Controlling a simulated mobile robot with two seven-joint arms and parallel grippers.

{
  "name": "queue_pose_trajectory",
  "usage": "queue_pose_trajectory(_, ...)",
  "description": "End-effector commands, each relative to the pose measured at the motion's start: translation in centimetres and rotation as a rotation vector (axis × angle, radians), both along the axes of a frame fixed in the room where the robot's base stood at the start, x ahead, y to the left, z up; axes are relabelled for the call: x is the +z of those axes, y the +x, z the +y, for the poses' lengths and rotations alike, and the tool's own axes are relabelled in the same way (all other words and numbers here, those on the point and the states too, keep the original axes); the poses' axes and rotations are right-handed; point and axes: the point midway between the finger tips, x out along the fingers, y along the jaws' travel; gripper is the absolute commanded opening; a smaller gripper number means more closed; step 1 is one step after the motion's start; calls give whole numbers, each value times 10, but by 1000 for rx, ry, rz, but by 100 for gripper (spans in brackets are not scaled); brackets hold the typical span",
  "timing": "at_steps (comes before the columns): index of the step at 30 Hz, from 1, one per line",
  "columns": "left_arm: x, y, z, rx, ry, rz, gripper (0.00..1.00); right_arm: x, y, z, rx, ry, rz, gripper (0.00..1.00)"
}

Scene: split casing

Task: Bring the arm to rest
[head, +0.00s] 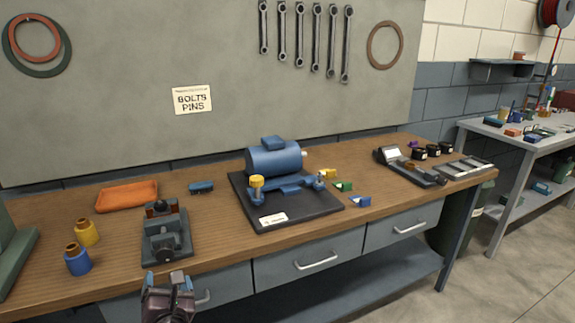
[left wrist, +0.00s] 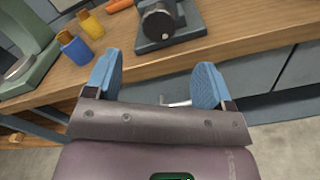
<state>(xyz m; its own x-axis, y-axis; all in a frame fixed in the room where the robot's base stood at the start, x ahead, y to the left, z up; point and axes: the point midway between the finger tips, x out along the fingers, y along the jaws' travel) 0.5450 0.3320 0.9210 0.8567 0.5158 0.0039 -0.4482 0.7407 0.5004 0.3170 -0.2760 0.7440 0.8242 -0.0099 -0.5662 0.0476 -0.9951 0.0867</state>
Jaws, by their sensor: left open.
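My left gripper (head: 168,284) is low at the bottom of the head view, in front of the workbench's front edge. In the left wrist view its two blue fingers (left wrist: 157,88) stand wide apart with nothing between them. It is clear of the bench and touches nothing that I can see. A drawer handle shows beyond the fingers in the left wrist view. My right gripper is not in either view.
Floor in front is free.

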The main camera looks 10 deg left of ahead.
Motion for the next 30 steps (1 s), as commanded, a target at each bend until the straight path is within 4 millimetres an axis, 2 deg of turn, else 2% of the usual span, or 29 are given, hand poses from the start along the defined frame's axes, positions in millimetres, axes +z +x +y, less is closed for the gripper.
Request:
queue_pose_trajectory(5,18,5,-12,-66,266,27,76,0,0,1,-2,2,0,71)
queue_pose_trajectory(9,38,10,-31,-123,582,64,76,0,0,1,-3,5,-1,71)
queue_pose_trajectory(14,42,7,-55,-190,954,139,76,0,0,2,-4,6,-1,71)
queue_pose_trajectory(20,21,-6,-79,-288,1405,275,76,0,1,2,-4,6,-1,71)
queue_pose_trajectory(26,-23,-33,-91,-414,1836,451,76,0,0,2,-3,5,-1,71)
queue_pose_trajectory(30,-61,-62,-91,-521,2119,591,76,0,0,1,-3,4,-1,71)
